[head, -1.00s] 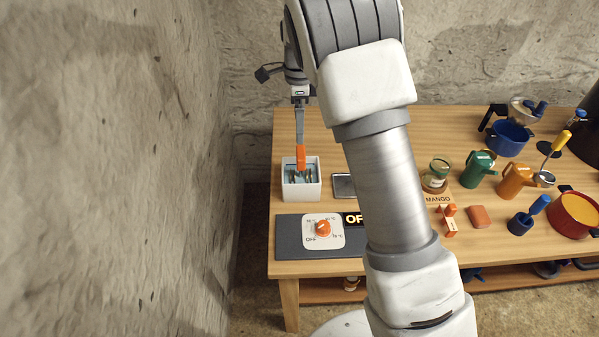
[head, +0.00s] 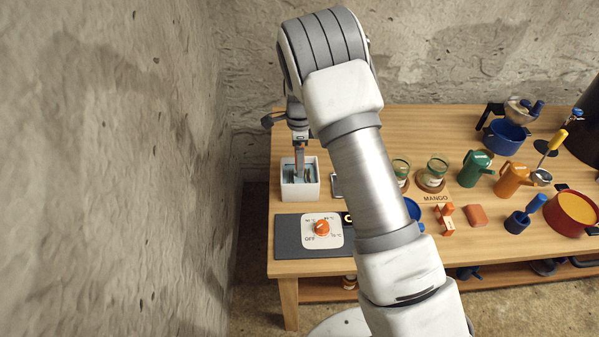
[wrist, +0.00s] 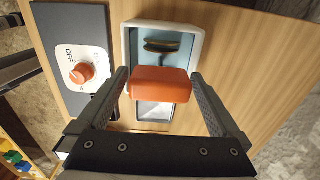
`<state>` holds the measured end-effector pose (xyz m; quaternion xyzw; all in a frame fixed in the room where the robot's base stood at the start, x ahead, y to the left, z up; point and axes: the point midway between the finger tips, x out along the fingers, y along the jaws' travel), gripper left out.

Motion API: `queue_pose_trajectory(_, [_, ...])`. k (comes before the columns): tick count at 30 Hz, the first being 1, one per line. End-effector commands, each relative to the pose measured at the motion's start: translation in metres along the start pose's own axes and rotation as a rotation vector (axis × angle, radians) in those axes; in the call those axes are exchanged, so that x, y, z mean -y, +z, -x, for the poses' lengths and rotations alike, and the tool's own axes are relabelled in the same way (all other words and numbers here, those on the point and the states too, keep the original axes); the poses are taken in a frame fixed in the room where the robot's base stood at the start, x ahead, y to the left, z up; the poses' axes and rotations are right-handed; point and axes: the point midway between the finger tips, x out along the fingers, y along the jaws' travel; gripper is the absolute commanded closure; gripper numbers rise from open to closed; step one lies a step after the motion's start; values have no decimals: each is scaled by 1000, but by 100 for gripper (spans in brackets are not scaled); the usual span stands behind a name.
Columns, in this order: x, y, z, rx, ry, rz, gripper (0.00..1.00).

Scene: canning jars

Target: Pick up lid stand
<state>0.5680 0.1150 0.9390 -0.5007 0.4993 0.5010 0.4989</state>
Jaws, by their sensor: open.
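The lid stand's orange grip (wrist: 160,84) sits between my gripper's (wrist: 159,77) two open fingers in the wrist view, with a finger close on each side. I cannot tell whether they touch it. Below the grip is a white-walled tub (wrist: 131,45) with a pale blue inside, where dark, gold-edged lids (wrist: 163,46) show. In the head view my gripper (head: 300,165) points down into the white tub (head: 301,192) at the table's left end. There the stand is mostly hidden by the fingers and the tub wall.
A dark control panel with an orange knob (head: 321,227) lies in front of the tub. A grey metal tray (wrist: 155,111) lies beside it. A rough wall rises at left.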

Motion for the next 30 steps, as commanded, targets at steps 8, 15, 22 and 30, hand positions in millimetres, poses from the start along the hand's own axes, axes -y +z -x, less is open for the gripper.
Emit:
queue_pose_trajectory(8, [0, 0, 0, 0, -1, 0, 20])
queue_pose_trajectory(15, [0, 0, 1, 0, -1, 0, 63])
queue_pose_trajectory(22, [0, 0, 1, 0, -1, 0, 100])
queue_pose_trajectory(30, [1, 0, 2, 0, -2, 0, 100])
